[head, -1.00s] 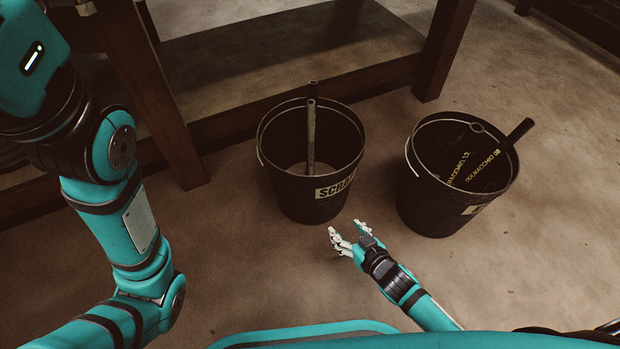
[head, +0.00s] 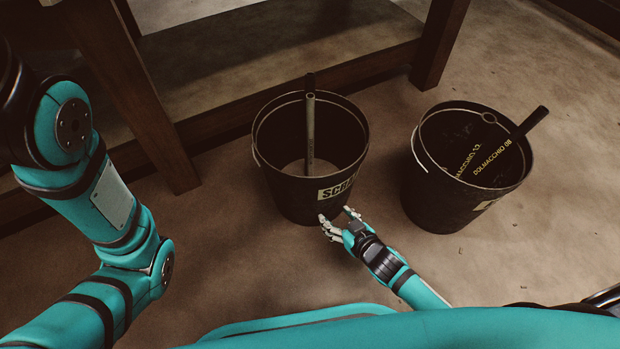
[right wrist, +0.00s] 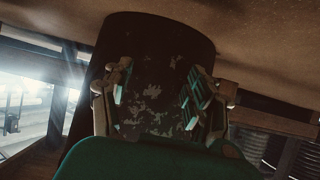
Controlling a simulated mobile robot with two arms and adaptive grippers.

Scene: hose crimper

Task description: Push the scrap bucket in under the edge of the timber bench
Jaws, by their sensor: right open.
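The scrap bucket (head: 290,196) is a dark, upright pail with a pale label reading "SCRA…". It stands on the floor in front of the timber bench (head: 160,113), with hose pieces (head: 310,125) leaning inside. My right gripper (head: 336,218) is open and low at the bucket's near side, just below the label. In the right wrist view the bucket's worn dark wall (right wrist: 155,60) lies ahead of the spread fingers (right wrist: 162,100); I cannot tell whether they touch it. My left arm shows at the left, but its gripper is out of view.
A second dark bucket (head: 440,195) with lettered hose pieces (head: 515,140) stands to the right, apart from the scrap bucket. The bench's right leg (head: 440,45) rises behind and between them. The bench has a low shelf (head: 270,60) near the floor.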

